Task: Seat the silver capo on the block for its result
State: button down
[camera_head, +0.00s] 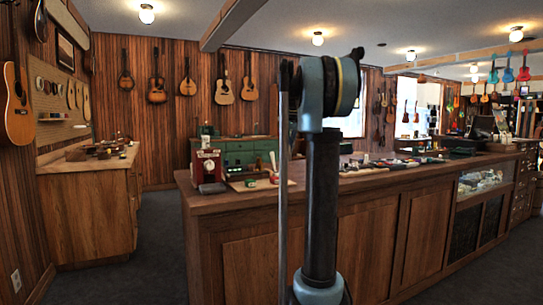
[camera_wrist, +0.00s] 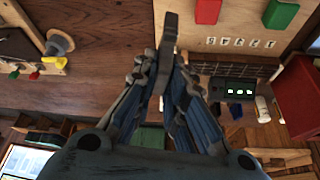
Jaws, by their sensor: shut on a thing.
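In the wrist view, my gripper (camera_wrist: 165,62) is shut on a narrow dark-grey piece (camera_wrist: 170,30) that sticks out past the fingertips. It looks like the capo, but its shape is too dim to be sure. Just right of it is a pale wooden board (camera_wrist: 235,28) bearing a red block (camera_wrist: 207,10), a green block (camera_wrist: 281,14) and a row of small marks. I cannot tell which block is the capo's. My gripper is out of view in the head view, where my own arm hides part of the counter.
The wooden counter (camera_head: 235,198) carries a red device (camera_head: 207,167), also seen in the wrist view (camera_wrist: 302,100), and small items. A dark box with green lights (camera_wrist: 231,88) is right of my gripper. A wooden piece with coloured knobs (camera_wrist: 35,72) is left. Bare wood lies between.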

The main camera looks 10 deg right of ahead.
jog(key=shift+a, duration=0.3)
jog(key=shift+s+a+f+n+y, duration=0.2)
jog(key=shift+a+f+n, duration=0.25)
jog(key=shift+a+f, duration=0.75)
jog(key=shift+s+a+f+n+y, duration=0.25)
jog(key=shift+a+f+n, duration=0.35)
jog(key=shift+f, duration=1.2)
jog(key=shift+s+a+f+n+y, duration=0.1)
jog(key=shift+s+a+f+n, duration=0.25)
jog(key=shift+a+f, duration=0.9)
jog(key=shift+d+f, duration=0.3)
jog(key=shift+f, duration=0.45)
jog(key=c, duration=1.9)
grip_release()
jog(key=shift+r, duration=0.1)
jog(key=shift+v, duration=5.45)
